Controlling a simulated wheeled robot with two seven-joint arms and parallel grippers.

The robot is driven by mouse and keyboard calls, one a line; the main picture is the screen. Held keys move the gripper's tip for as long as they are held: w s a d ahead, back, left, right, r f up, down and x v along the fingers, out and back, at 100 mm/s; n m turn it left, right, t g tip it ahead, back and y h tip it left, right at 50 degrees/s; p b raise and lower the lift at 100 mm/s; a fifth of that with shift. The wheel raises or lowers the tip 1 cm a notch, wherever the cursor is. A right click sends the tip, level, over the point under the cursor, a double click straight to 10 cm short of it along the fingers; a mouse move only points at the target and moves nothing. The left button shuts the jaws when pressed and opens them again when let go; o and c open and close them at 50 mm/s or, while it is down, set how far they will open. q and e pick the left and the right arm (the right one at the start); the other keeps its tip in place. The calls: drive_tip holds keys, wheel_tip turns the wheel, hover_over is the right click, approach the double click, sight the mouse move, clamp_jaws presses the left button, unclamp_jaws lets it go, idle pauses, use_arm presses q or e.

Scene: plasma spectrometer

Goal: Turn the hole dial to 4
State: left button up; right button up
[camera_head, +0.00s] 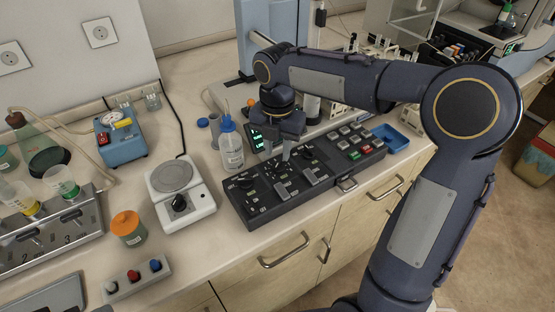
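The black control panel (262,211) lies on the bench top, with several dark knobs, small switches and coloured buttons on its face. One round dark knob (245,182) sits at its left end, and another (306,154) sits near its middle. I cannot tell which is the hole dial, and the dial numbers are too small to read. My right gripper (278,150) points down over the back of the panel, left of the middle knob. Its fingers hide part of the panel, and I cannot tell whether they touch it. My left gripper is not in view.
A wash bottle (230,148) stands close behind the panel's left end. A blue tray (391,138) lies at the right. The bench's front edge runs close before the panel.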

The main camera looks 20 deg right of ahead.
sight(278, 164)
drive_tip(key=shift+f, duration=1.9)
clamp_jaws()
